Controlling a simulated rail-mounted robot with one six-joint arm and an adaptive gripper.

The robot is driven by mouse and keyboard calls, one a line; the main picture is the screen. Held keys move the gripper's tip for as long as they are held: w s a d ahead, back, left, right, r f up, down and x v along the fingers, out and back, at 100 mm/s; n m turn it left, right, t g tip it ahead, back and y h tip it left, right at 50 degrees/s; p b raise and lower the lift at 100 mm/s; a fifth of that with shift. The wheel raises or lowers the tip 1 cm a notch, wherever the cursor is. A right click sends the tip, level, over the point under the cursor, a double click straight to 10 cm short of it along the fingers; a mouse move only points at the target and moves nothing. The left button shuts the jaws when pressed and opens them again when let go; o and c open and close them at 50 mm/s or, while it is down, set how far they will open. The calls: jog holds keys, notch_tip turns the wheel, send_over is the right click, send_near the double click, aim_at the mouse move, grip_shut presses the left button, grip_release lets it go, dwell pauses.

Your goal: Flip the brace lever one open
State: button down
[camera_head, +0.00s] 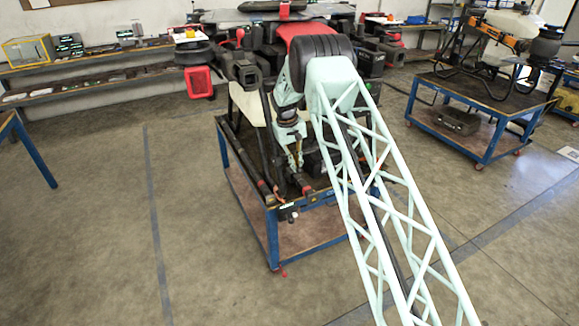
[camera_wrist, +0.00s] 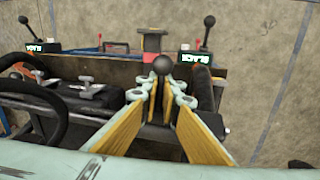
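In the wrist view, a lever with a black ball knob (camera_wrist: 162,65) stands upright at the tips of my gripper (camera_wrist: 164,92). Its two yellow-padded fingers are apart by a narrow gap, one on each side of the lever's stem. I cannot tell whether the pads touch it. Two similar black-knobbed levers stand farther off, a left lever (camera_wrist: 24,20) and a right lever (camera_wrist: 209,21), each by a small lit label. In the head view my gripper (camera_head: 297,160) points down over the cart.
A blue-framed cart (camera_head: 272,240) bears the large drone (camera_head: 285,20) in front of me. A black curved bar (camera_wrist: 50,95) lies left of my fingers. A second cart (camera_head: 450,140) with another drone stands at right. Shelves (camera_head: 90,75) line the back left.

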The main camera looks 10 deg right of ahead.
jog(key=shift+s+f, duration=0.55)
jog(key=c, duration=2.8)
grip_release()
jog(key=shift+o, duration=0.6)
jog(key=shift+w+d+r, duration=0.1)
jog(key=shift+w+r, duration=0.05)
jog(key=shift+r, duration=0.25)
jog(key=shift+w, duration=0.1)
notch_tip(320, 180, up, 12)
jog(key=a, duration=0.2)
jog(key=shift+s+f, duration=0.2)
jog(key=shift+a, duration=0.1)
